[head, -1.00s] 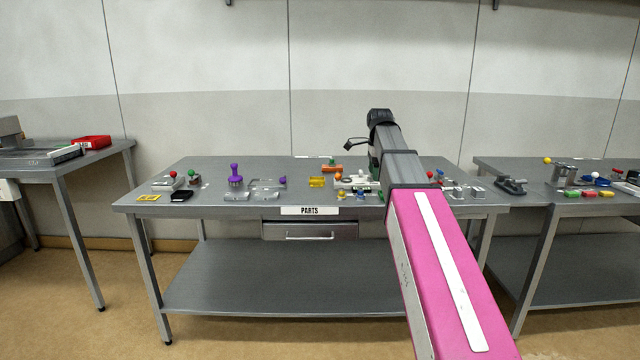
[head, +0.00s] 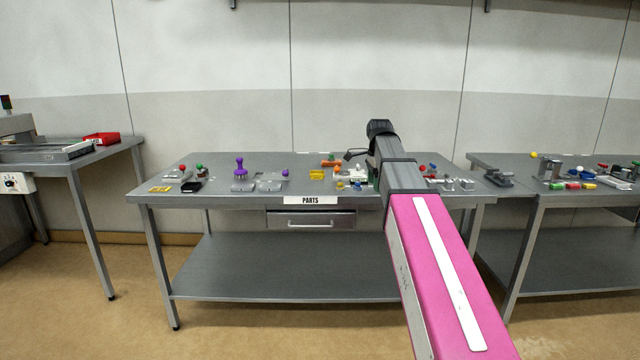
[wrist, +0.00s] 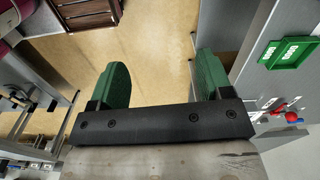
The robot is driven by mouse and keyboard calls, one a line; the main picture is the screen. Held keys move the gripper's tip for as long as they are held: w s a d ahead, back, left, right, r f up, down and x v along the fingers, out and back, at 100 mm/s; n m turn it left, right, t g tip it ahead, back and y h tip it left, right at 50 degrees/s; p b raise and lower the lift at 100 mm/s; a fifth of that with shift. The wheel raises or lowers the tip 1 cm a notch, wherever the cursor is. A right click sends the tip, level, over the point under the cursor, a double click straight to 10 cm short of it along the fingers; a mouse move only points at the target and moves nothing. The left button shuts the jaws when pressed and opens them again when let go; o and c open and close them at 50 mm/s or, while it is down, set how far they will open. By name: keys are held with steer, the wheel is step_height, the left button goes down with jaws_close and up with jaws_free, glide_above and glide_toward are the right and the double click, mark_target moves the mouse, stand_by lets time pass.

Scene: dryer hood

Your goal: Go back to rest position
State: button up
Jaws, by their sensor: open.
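My gripper shows in the wrist view (wrist: 158,82) with its two green fingers spread apart and nothing between them. Bare tan floor lies beyond the fingers. In the head view my pink and grey arm reaches forward over the right part of the parts table (head: 240,209); the fingers themselves are hidden or too small to make out there.
The table carries a purple-knobbed part (head: 240,168), a yellow block (head: 317,174) and several small parts. A drawer (head: 312,221) hangs below its front edge. Side tables stand left, with a red bin (head: 102,139), and right (head: 560,202). The wrist view shows a green tray (wrist: 291,53).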

steer(key=s+f+n, duration=0.5)
steer(key=s+f, duration=0.2)
steer(key=f, duration=0.5)
steer(key=s+f+n, duration=0.6)
steer(key=s+f, duration=0.1)
steer(key=f, duration=0.6)
steer(key=s+f+n, duration=0.6)
steer(key=s+f, duration=0.2)
steer(key=f, duration=0.4)
steer(key=shift+f, duration=0.3)
